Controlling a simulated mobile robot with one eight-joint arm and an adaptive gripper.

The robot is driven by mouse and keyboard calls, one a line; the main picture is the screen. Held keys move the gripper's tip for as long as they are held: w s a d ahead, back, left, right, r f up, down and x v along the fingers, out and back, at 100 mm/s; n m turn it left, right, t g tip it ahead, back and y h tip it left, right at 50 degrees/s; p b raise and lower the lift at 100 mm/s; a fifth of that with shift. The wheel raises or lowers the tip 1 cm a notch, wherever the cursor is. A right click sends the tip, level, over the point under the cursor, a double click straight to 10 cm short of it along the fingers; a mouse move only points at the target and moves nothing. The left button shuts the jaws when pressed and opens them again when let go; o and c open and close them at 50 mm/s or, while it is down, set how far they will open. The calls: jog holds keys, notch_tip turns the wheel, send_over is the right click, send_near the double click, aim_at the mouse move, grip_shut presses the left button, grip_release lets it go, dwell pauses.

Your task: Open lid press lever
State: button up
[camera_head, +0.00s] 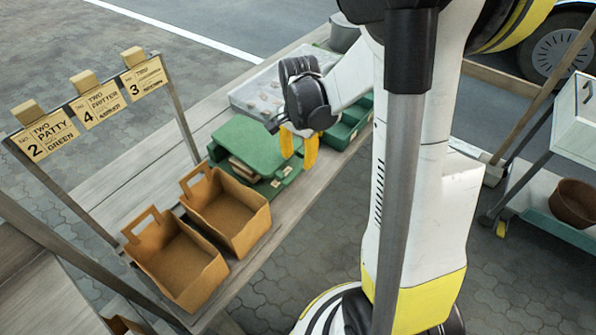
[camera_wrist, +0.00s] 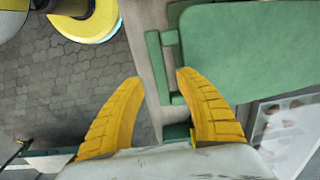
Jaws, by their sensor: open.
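A green box-like press (camera_head: 270,180) stands on the long wooden table, with its broad green lid (camera_head: 248,146) above the base and tilted. In the wrist view, the green lid (camera_wrist: 255,50) fills the upper right. A narrow green bar (camera_wrist: 155,68) runs beside its left edge; I cannot tell for certain that it is the lever. My gripper (camera_head: 298,150) is at the right side of the lid, yellow fingers pointing down, open and empty. In the wrist view, my gripper (camera_wrist: 159,76) has its fingertips on either side of the bar's line; contact cannot be told.
Two orange-brown open boxes (camera_head: 228,212) stand left of the press. More green containers (camera_head: 345,128) and a pale patterned tray (camera_head: 262,92) are farther along the table (camera_head: 150,185). A sign rack (camera_head: 95,105) stands at left. A white cart (camera_head: 575,125) with a brown pot (camera_head: 574,203) is at right.

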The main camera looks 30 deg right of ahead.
aim_at(298, 168)
notch_tip(298, 168, down, 4)
jog(key=shift+f+b, duration=0.1)
jog(key=shift+b, duration=0.55)
grip_shut()
